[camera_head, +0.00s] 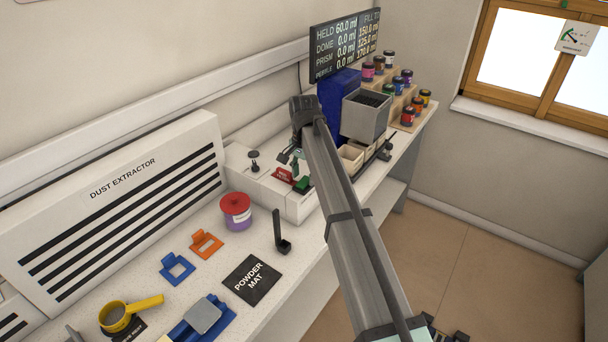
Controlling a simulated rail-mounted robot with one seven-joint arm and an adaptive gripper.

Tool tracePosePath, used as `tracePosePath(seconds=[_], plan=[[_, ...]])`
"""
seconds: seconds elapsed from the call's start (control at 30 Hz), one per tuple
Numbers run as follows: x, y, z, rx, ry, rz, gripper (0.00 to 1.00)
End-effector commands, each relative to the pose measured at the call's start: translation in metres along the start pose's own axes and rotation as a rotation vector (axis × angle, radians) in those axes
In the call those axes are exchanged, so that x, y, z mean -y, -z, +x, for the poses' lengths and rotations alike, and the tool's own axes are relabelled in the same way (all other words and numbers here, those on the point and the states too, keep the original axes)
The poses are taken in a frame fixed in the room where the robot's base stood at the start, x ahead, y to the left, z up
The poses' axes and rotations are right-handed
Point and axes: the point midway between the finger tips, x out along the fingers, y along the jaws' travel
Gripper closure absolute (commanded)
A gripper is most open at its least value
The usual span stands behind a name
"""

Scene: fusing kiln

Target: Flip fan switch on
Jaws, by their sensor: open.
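A white box-shaped unit (262,188) sits on the bench just right of the dust extractor (130,215). A small black knob or toggle (253,160) stands up from its top; I cannot tell for sure that this is the fan switch, nor how it is set. A red labelled plate (283,175) and a green part (302,185) are farther right on the unit, their lettering too small to read. My arm hides part of the unit's right side.
A red-lidded purple jar (237,212), a black upright scoop (281,241), a powder mat (253,281), and blue (177,268) and orange (206,244) holders lie in front. Right of my arm are a grey bin (366,116) and several colour jars. A display (346,45) hangs behind.

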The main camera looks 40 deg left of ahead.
Motion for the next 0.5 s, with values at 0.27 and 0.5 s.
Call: tracePosePath(seconds=[0.27, 0.5], plan=[[0.0, 0.0, 0.015, 0.0, 0.0, 0.0, 0.46], [0.0, 0.0, 0.015, 0.0, 0.0, 0.0, 0.49]])
